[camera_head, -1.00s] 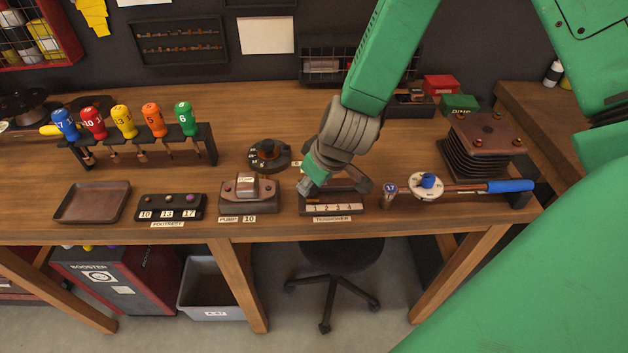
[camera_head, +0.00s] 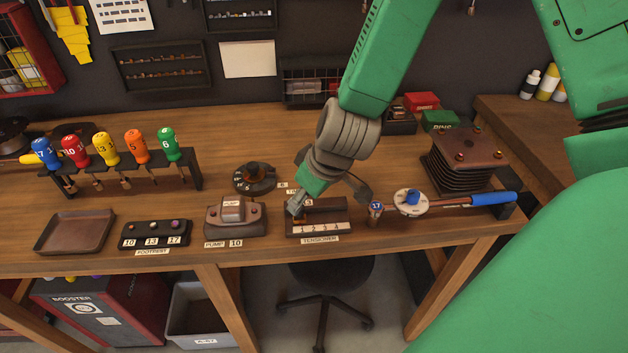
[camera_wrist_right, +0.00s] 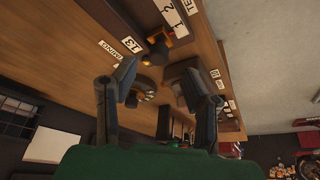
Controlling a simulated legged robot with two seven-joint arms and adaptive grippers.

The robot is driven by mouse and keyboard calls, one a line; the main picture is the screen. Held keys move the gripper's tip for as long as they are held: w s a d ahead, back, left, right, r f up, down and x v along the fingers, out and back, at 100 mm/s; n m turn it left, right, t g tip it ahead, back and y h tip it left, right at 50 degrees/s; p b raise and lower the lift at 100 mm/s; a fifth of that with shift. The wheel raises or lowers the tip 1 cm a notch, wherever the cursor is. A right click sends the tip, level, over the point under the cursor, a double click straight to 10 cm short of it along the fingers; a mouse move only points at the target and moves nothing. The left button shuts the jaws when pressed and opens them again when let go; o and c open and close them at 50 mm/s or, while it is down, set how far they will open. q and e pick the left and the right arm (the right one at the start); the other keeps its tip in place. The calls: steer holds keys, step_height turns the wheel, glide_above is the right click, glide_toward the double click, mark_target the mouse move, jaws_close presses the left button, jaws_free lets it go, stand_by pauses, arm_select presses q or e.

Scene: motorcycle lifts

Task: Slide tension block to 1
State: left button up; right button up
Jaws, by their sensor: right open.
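The tensioner (camera_head: 335,231) is a dark block on the bench's front edge, with a white strip numbered 1 to 4. The small orange-brown tension block (camera_head: 299,219) is at its left end, near the 1. In the right wrist view the tension block (camera_wrist_right: 157,52) is dark and orange, beside the 1 end of the number strip (camera_wrist_right: 172,14). My right gripper (camera_head: 300,204) is above the tensioner's left end, partly hiding it. In the wrist view its fingers (camera_wrist_right: 156,82) are apart with nothing held; the block lies beyond the fingertips. My left gripper is not in view.
The pump (camera_head: 235,218) stands close left of the tensioner. A round dial (camera_head: 255,180) is behind it. A tool marked 17 (camera_head: 376,212) and a blue-handled wrench (camera_head: 490,198) are to the right. A rack of numbered screwdrivers (camera_head: 120,168) stands farther left.

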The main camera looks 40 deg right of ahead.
steer(key=v, duration=0.7)
steer(key=shift+s+d+r, duration=0.15)
steer(key=shift+s+r, duration=0.05)
steer(key=shift+r, duration=0.05)
